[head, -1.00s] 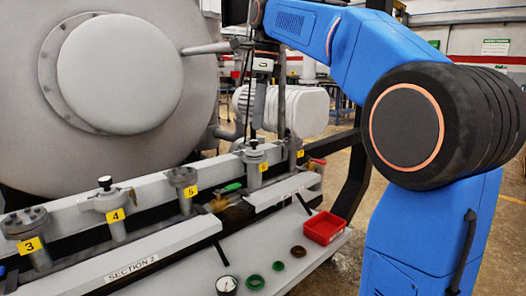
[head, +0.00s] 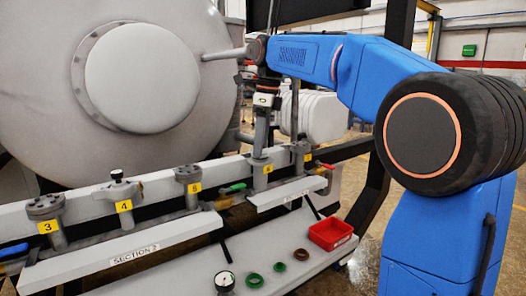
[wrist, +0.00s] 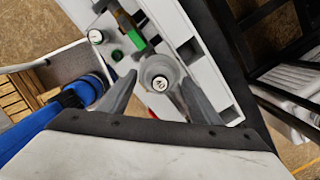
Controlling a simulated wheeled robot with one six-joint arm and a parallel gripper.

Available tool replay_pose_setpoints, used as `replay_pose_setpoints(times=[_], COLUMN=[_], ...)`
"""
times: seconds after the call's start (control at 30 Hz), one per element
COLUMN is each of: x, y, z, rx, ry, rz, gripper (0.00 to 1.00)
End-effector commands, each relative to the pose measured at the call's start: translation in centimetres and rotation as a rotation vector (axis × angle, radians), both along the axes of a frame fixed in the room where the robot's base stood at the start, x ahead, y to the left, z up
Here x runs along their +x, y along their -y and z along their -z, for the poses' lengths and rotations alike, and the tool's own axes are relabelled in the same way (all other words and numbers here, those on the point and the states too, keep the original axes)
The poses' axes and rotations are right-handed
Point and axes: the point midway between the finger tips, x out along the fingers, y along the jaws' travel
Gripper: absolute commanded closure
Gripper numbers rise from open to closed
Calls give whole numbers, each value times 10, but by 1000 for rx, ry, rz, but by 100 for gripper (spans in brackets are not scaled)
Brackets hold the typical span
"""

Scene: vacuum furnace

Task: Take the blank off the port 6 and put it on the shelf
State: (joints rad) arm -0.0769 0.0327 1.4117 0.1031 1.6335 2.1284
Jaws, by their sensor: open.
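Port 6 (head: 259,180) is a grey upright pipe stub with a yellow "6" tag, on the rail in front of the big furnace door. My gripper (head: 262,145) points down right over it and hides its top in the head view. In the wrist view, the round grey blank (wrist: 150,70) with a pale-capped knob lies between the two spread fingers of my gripper (wrist: 160,84). The fingers are open, one on each side; I cannot tell whether they touch it. A light grey shelf (head: 185,280) runs along the front below the ports.
Ports 3 (head: 46,207), 4 (head: 118,190) and 5 (head: 188,175) stand to the left, port 7 (head: 301,150) close on the right. A green handle (head: 233,188) lies beside port 6. The shelf carries a gauge (head: 225,281), several rings and a red tray (head: 331,234), with bare room between.

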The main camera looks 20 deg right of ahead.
Motion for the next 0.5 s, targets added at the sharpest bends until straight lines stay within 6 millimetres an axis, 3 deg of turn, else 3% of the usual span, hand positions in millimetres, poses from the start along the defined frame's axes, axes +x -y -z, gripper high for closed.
replay_pose_setpoints(times=[0.03, 0.23, 0.5], x=[0, 0, 0], y=[0, 0, 0], z=[0, 0, -1], rx=[0, 0, 0], ry=[0, 0, 0], rz=[0, 0, 0], gripper=[42, 89, 89])
